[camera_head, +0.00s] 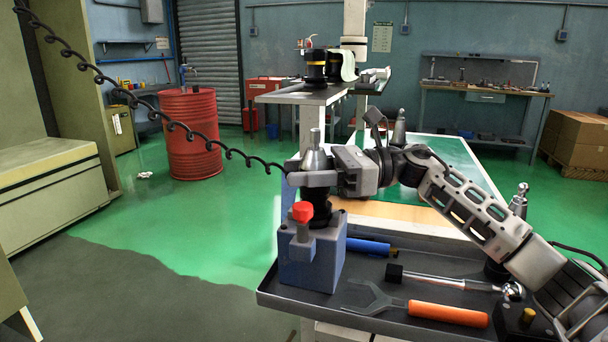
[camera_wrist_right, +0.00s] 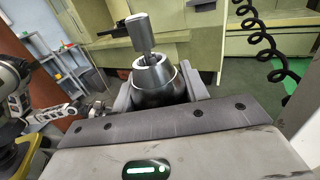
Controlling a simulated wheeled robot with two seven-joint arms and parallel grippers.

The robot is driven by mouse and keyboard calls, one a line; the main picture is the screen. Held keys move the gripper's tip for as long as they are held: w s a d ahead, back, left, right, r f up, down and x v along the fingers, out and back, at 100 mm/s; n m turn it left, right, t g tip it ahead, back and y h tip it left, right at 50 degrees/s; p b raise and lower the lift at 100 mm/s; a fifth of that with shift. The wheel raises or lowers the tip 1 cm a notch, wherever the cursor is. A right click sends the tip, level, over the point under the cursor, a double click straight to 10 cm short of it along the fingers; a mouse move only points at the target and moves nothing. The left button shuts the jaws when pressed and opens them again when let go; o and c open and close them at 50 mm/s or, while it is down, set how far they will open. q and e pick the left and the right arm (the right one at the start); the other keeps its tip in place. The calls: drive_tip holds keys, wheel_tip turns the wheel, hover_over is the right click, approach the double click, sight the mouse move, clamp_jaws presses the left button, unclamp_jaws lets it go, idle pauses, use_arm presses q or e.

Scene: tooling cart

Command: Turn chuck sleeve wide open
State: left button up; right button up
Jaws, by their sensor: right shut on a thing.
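The chuck (camera_head: 316,160) stands upright with a silver cone and a thin pin on top. A black holder (camera_head: 318,200) carries it on the blue-grey block fixture (camera_head: 312,264). My right gripper (camera_head: 313,178) comes in level from the right, shut around the chuck's sleeve just above the holder. In the right wrist view the fingers (camera_wrist_right: 158,90) sit on either side of the metal sleeve (camera_wrist_right: 154,76). A silver cylinder on a thin shank (camera_wrist_right: 142,35) rises from the chuck's mouth there. The fingers hide part of the sleeve.
A red knob (camera_head: 302,212) tops a post on the fixture's front. A coiled black cable (camera_head: 180,127) hangs at left.

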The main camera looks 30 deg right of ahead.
drive_tip(key=shift+r, duration=0.1)
drive_tip(key=o, duration=1)
drive_tip(key=b+v, duration=0.1)
drive_tip(key=v, duration=0.5)
drive_tip(key=shift+s+d+b, duration=0.15)
drive_tip(key=shift+d+b, duration=0.15)
drive_tip(key=shift+b, duration=0.1)
drive_tip(key=shift+s+d, duration=0.2)
drive_tip(key=shift+d, duration=0.2)
